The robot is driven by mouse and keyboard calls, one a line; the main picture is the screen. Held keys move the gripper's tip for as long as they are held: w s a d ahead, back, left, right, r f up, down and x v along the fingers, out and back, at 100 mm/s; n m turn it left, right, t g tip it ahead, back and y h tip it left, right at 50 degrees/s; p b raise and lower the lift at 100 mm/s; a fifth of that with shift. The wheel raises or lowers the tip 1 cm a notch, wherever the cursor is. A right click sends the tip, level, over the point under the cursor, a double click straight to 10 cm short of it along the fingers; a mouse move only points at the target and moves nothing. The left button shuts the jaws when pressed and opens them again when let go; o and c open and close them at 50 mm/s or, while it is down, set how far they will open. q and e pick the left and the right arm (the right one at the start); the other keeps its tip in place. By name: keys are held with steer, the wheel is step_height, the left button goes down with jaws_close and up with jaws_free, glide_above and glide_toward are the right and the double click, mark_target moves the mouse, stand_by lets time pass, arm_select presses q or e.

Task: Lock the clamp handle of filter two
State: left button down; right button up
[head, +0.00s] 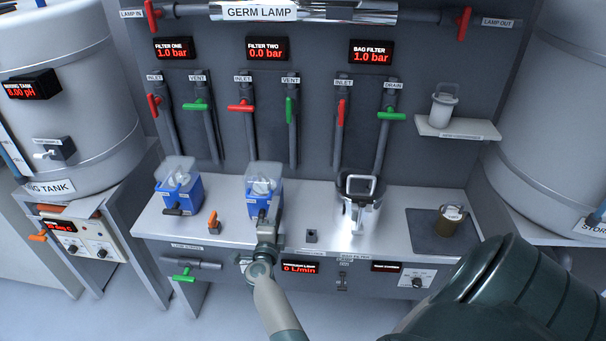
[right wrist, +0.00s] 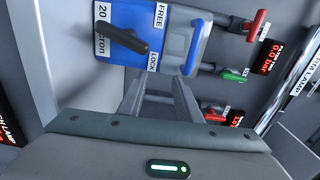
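Filter two (head: 262,185) is a blue housing with a clear top on the bench. Its black clamp handle (right wrist: 128,42) shows in the right wrist view, on the blue front between the FREE and LOCK labels, with its tip closer to LOCK. In the head view the handle is mostly hidden by my gripper. My right gripper (head: 268,222) is just in front of filter two. In the right wrist view its two fingers (right wrist: 158,90) are apart with nothing between them, beside the housing and apart from the handle. My left gripper is not in view.
Filter one (head: 179,187) stands to the left, with an orange lever (head: 214,224) between the filters. The bag filter (head: 358,205) stands to the right. Red and green valve handles line the panel behind. The filter two display (head: 267,50) reads 0.0 bar.

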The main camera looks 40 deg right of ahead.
steer(key=s+d+r+p, duration=0.3)
steer(key=s+r+p, duration=0.2)
steer(key=s+p, duration=0.2)
steer(key=shift+s+d+r, duration=0.15)
steer(key=shift+s+d, duration=0.25)
steer(key=shift+s, duration=0.1)
